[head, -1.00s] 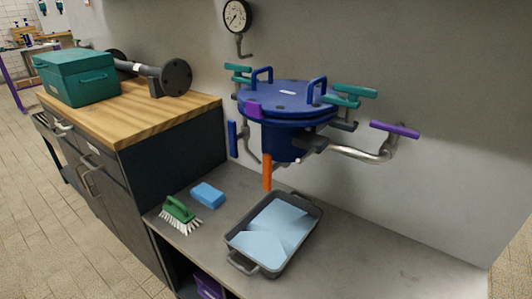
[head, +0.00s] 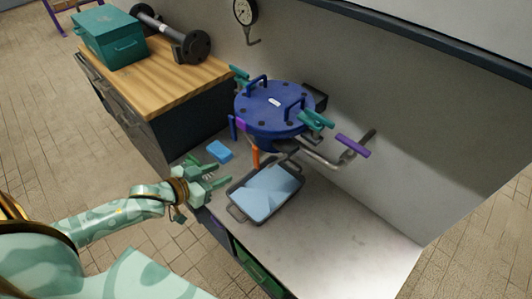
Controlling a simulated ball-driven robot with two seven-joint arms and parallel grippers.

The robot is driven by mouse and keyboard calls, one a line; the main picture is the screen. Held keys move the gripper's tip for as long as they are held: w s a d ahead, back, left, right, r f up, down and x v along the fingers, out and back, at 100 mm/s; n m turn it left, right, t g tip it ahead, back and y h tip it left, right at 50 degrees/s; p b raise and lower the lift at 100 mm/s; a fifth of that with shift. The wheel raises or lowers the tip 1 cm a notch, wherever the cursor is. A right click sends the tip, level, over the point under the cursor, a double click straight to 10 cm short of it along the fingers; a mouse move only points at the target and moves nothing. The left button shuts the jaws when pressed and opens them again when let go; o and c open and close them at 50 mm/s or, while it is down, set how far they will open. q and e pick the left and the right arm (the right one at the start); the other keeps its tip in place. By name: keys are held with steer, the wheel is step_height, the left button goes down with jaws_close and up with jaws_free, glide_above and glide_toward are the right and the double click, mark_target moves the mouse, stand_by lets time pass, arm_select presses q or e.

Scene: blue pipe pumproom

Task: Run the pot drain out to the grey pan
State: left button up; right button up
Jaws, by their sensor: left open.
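The blue pot (head: 275,108) is mounted at the wall, its bolted lid shut and its two loop handles up. An orange vertical part (head: 256,157) hangs below the pot, near the far left corner of the grey pan; whether it is a pipe or a handle I cannot tell. The grey pan (head: 236,211) sits on the bench with pale blue, sheet-like surfaces inside. A purple lever (head: 352,145) is on the pipe right of the pot. My left gripper (head: 226,175) is open, left of the pan. My right gripper is out of view.
A blue sponge (head: 219,151) lies beyond my left gripper. White bristles of a brush (head: 208,177) show near its fingers, partly hidden. A wooden worktop with a teal toolbox (head: 110,37) and flanged pipe (head: 170,33) stands at left. The bench right of the pan is clear.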

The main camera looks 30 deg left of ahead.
mark_target(255, 160)
arm_select(q)
steer(key=b+x, duration=0.5)
steer(key=x, duration=0.9)
steer(key=shift+w+f, duration=0.1)
steer(key=shift+f, duration=0.15)
steer(key=shift+w+d+f, duration=0.1)
steer(key=shift+w+d, duration=0.15)
steer(key=shift+w, duration=0.3)
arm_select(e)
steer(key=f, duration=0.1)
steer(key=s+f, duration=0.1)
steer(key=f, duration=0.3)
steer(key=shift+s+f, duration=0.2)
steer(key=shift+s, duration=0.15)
arm_select(q)
jaws_close()
